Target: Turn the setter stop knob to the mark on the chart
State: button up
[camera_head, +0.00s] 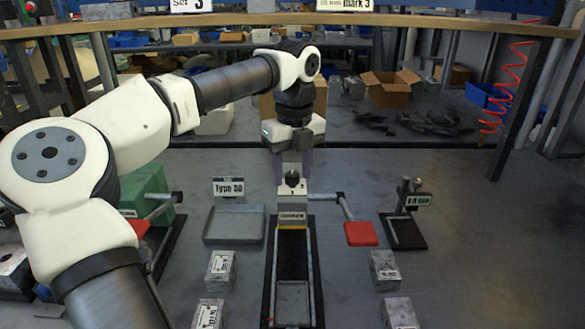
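The setter (292,215) is a pale block with a yellow label at the far end of a dark rail. A small black knob (292,178) sits on its top, with a mark like "1" just below it. My gripper (292,168) points down at the knob. Its two purplish fingers are apart, one on each side of the knob in the picture; I cannot tell whether they touch it. The chart (345,5) is a white sign on the shelf edge, cut by the top of the view; its lower line reads "mark 3". The knob's pointer is too small to read.
A red-ended lever (361,233) sticks out right of the rail. A small stand with a label (405,215) is further right. A grey tray (235,224) lies left below a "Type 50" sign (228,187). Grey blocks (221,268) (384,270) flank the rail.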

aim_at(295, 173)
notch_tip(295, 173, up, 14)
jog(key=p, duration=0.1)
jog(key=shift+d, duration=0.2)
dwell(0.3)
jog(key=shift+f, duration=0.1)
